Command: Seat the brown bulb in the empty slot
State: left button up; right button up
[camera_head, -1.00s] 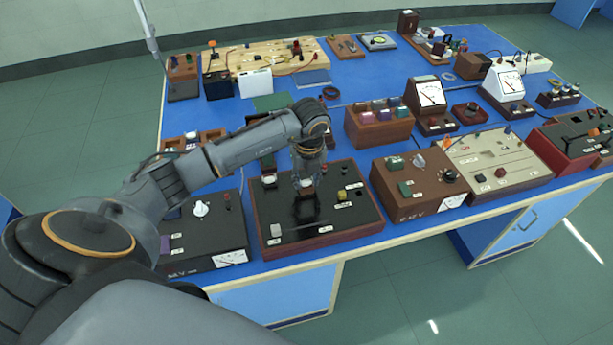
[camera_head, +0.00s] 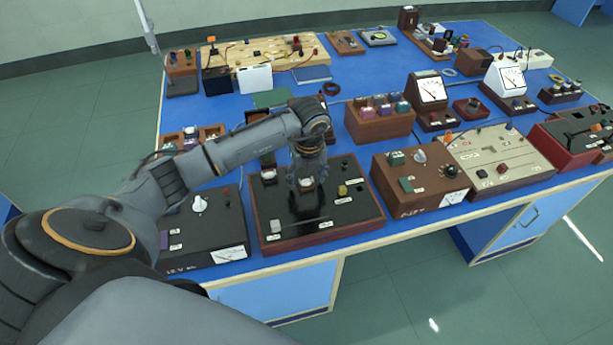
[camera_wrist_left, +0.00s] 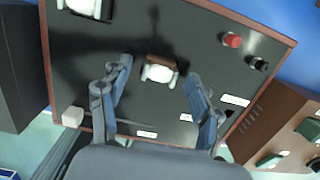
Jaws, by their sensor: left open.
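My left gripper (camera_head: 306,178) is over the dark board (camera_head: 335,225) with the red-brown edge, pointing down. In the left wrist view the gripper (camera_wrist_left: 160,90) is open, with one finger on each side of a small brown piece (camera_wrist_left: 160,60). This brown piece, which looks like the brown bulb, is next to a white two-pronged holder (camera_wrist_left: 158,73). The fingers look apart from it. I cannot tell how deep it sits. A second white holder (camera_wrist_left: 85,8) shows at the top left of the wrist view. My right gripper is not in view.
A pale block (camera_wrist_left: 72,116), a red knob (camera_wrist_left: 232,40) and a black knob (camera_wrist_left: 258,63) stand on the board. A brown instrument box (camera_head: 422,180) is close on the right, and a dark meter box (camera_head: 207,230) on the left.

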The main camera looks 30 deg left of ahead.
pick_arm(q)
jog(key=shift+r, duration=0.1)
notch_tip(320, 180, up, 12)
jog(key=d, duration=0.1)
jog(key=shift+s, duration=0.45)
jog(key=shift+f, duration=0.2)
